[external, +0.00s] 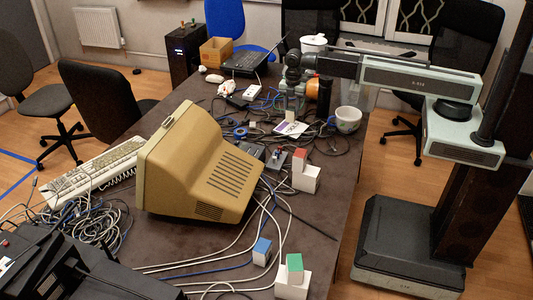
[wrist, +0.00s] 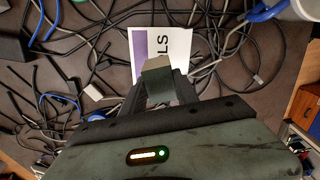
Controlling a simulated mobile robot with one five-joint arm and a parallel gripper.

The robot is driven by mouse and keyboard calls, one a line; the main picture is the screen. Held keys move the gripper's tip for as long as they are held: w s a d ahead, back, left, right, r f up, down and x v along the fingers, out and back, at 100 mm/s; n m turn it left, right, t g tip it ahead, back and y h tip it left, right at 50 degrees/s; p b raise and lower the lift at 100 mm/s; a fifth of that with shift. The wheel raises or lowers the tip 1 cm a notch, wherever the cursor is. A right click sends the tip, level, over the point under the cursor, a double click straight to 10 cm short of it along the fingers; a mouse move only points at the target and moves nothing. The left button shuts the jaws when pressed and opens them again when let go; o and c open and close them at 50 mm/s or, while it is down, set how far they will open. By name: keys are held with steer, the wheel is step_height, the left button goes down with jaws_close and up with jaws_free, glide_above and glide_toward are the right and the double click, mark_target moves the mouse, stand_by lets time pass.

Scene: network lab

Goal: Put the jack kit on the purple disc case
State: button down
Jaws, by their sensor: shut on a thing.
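My gripper (external: 292,103) reaches over the far part of the desk and is shut on a small pale block, which I take to be the jack kit (external: 291,116). In the wrist view my gripper (wrist: 160,85) has the jack kit (wrist: 157,63) at its tip. The purple disc case (external: 288,130), white with a purple band, lies flat on the desk below. In the wrist view the disc case (wrist: 180,42) shows just beyond the jack kit, which covers part of its near side. I cannot tell whether the kit touches the case.
Tangled cables (external: 340,140) surround the case. A white mug (external: 347,119) stands to its right. A beige monitor (external: 195,165) is nearer the camera. White boxes with red (external: 300,158), blue (external: 262,246) and green (external: 295,264) tops stand on the near desk.

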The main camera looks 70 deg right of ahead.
mark_target(291, 117)
step_height(291, 117, down, 5)
steer(key=b, duration=0.3)
steer(key=shift+r+b, duration=0.1)
steer(key=shift+b, duration=0.25)
steer(key=shift+r, duration=0.2)
steer(key=shift+f, duration=0.15)
steer(key=c, duration=0.9)
jaws_free()
